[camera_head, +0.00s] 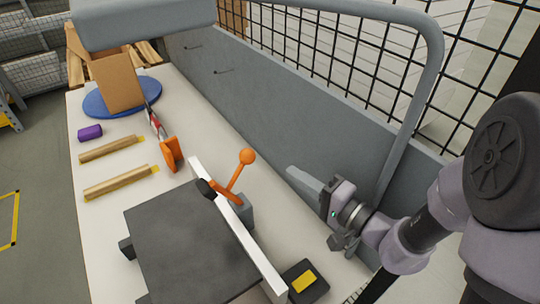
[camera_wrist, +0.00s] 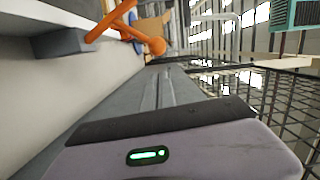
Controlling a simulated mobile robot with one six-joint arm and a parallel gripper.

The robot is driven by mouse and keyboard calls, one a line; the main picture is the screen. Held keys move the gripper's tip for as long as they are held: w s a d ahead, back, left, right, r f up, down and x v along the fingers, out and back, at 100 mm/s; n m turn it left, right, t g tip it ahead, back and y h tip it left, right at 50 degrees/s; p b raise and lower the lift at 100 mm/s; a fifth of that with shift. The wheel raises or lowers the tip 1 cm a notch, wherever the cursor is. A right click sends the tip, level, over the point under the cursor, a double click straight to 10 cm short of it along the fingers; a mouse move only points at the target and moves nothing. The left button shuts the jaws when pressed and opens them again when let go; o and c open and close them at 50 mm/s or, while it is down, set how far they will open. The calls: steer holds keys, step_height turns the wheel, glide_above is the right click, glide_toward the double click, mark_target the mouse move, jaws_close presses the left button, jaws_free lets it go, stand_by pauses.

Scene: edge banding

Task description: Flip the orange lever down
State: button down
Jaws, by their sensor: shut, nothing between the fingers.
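The orange lever (camera_head: 240,172) stands up at a tilt from a clamp behind the white strip on the table, its round knob at the top. It also shows in the wrist view (camera_wrist: 111,20), at the upper left, with its knob toward the centre. My gripper (camera_head: 290,172) is to the right of the lever, apart from it, with its shut fingers pointing left and up toward the back of the table. In the wrist view the closed fingers (camera_wrist: 165,75) stretch away from the camera with nothing between them.
A dark grey block (camera_head: 190,245) lies left of the white strip (camera_head: 235,225). An orange-handled tool (camera_head: 171,154), wooden strips (camera_head: 122,182), a purple roll (camera_head: 90,132) and a cardboard box (camera_head: 116,82) on a blue disc stand farther back. A grey panel (camera_head: 260,110) bounds the right side.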

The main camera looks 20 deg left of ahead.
steer(key=x, duration=1)
steer(key=shift+a, duration=0.1)
